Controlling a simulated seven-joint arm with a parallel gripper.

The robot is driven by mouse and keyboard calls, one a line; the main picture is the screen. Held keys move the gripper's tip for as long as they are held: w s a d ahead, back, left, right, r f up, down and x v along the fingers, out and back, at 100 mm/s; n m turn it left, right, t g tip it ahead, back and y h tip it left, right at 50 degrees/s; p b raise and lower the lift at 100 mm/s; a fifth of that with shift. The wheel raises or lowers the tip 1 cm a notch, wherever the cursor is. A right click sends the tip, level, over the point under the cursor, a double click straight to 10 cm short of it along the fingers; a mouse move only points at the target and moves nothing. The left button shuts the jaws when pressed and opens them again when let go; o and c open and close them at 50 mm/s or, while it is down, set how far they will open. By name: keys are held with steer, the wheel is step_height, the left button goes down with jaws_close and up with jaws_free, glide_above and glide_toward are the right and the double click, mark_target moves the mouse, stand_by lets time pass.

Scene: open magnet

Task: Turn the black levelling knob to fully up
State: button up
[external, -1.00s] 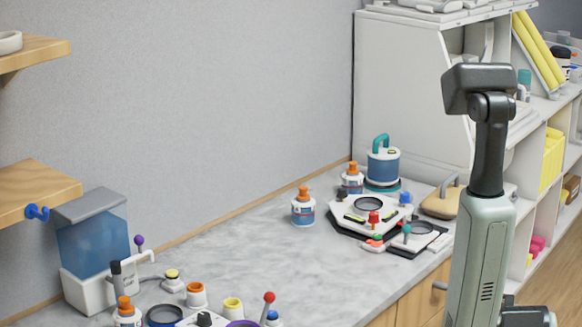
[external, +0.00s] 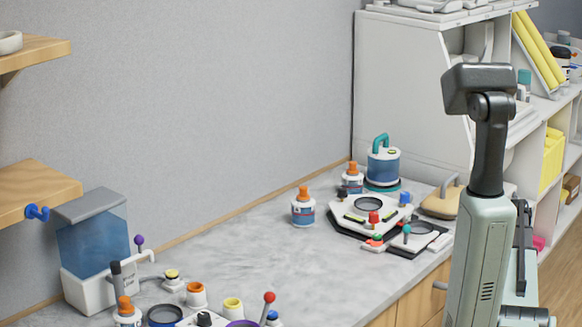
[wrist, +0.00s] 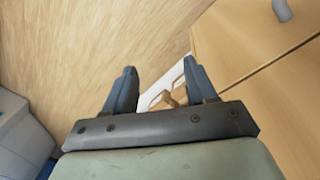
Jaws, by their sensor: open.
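A black knob (external: 204,319) shows on a white device at the bottom edge of the external view; its setting is too small to read. A white levelling platform (external: 398,213) stands farther back on the counter, with a red knob (external: 374,218) and a blue knob (external: 405,198). I cannot tell for sure which device bears the black levelling knob. My gripper (wrist: 159,66) is open and empty in the wrist view, facing the wooden floor and a cabinet front, away from the knobs. My fingers are not clearly visible in the external view.
A blue water tank (external: 92,243) and several bottles and coloured knobs crowd the near left of the counter (external: 270,255). Its middle is clear. A teal-handled pot (external: 383,165) stands behind the platform. Wooden shelves (external: 40,190) jut out at left. A cabinet handle (wrist: 282,10) shows in the wrist view.

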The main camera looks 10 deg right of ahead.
steer(key=w+d+r+g+h, duration=0.1)
steer(key=w+r+h, duration=0.25)
steer(key=r, duration=0.75)
steer(key=a+r+m, duration=0.4)
steer(key=a+r, duration=0.1)
steer(key=a, duration=0.3)
steer(key=w+a+r+m+h, duration=0.1)
steer(key=a+r+m, duration=0.3)
steer(key=a+r, duration=0.2)
steer(key=a+r+m, duration=0.5)
steer(key=a+r, duration=0.1)
steer(key=a, duration=0.3)
steer(key=shift+w+a+r+h, duration=0.15)
steer(key=shift+a+r+h, duration=0.1)
steer(key=shift+a, duration=0.1)
steer(key=w+a+r+n+y, duration=0.2)
steer(key=a+r+y, duration=0.1)
steer(key=a, duration=0.9)
steer(key=w+a+r+n+y, duration=0.2)
steer(key=a+r, duration=0.1)
steer(key=a, duration=0.9)
steer(key=y, duration=0.2)
glide_toward(342, 188)
steer(key=shift+m+t, duration=0.3)
steer(key=shift+t, duration=0.1)
steer(key=f, duration=0.9)
steer(key=shift+s+a, duration=0.1)
steer(key=shift+s, duration=0.3)
jaws_close()
